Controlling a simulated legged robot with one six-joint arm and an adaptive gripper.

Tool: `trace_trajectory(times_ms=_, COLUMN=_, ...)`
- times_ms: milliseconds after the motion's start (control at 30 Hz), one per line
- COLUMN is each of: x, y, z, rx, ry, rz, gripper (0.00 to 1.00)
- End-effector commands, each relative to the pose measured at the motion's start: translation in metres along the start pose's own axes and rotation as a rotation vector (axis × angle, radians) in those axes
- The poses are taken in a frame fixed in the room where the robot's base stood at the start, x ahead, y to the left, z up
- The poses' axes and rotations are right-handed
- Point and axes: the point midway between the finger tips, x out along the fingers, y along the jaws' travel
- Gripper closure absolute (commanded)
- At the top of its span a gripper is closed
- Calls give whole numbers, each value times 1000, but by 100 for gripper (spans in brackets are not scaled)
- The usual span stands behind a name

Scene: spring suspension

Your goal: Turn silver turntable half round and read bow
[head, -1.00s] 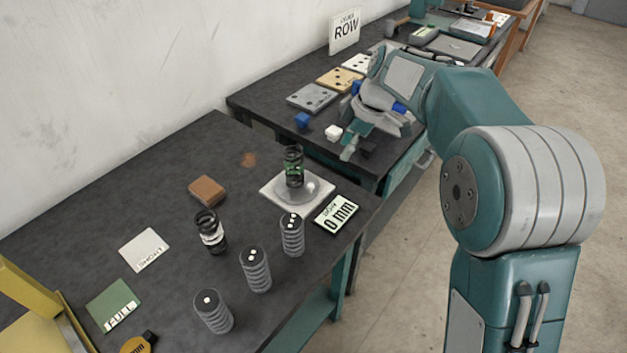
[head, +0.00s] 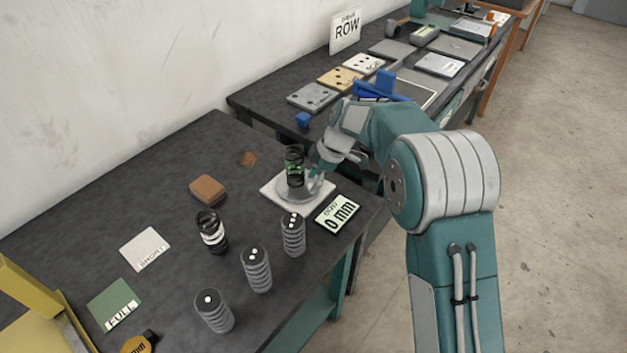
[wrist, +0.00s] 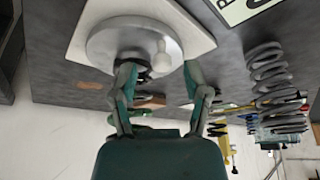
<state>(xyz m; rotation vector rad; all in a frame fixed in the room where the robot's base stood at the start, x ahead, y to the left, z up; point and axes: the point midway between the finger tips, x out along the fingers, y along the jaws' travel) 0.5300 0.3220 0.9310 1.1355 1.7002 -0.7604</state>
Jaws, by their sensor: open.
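The silver turntable (head: 291,195) is a round disc on a white square plate near the bench's right end. A dark coil spring with a green band (head: 294,168) stands upright on it. A display (head: 338,214) beside it reads "0 mm"; its small top word looks like "BOW". My gripper (head: 319,178) is low at the disc's right side. In the wrist view the fingers (wrist: 160,80) are apart, with a pale round knob (wrist: 161,62) on the disc (wrist: 105,45) just beyond and between their tips. I cannot tell whether they touch it.
Several grey coil springs with white-dotted tops (head: 256,270) stand in front. A second bench behind holds dotted plates (head: 313,97) and a "ROW" sign (head: 345,32).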

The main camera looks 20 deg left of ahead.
Motion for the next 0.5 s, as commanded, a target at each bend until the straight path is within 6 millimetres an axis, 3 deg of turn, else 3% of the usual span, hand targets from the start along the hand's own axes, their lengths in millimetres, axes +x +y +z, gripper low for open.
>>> trace_trajectory(times_ms=300, x=5, y=0, z=0, rx=0, ry=0, rz=-1, gripper=39)
trace_trajectory(times_ms=333, x=5, y=0, z=0, rx=0, ry=0, rz=-1, gripper=44)
trace_trajectory(times_ms=400, x=5, y=0, z=0, rx=0, ry=0, rz=-1, gripper=75)
trace_trajectory(times_ms=467, x=5, y=0, z=0, rx=0, ry=0, rz=0, gripper=100)
trace_trajectory(times_ms=500, x=5, y=0, z=0, rx=0, ry=0, rz=0, gripper=100)
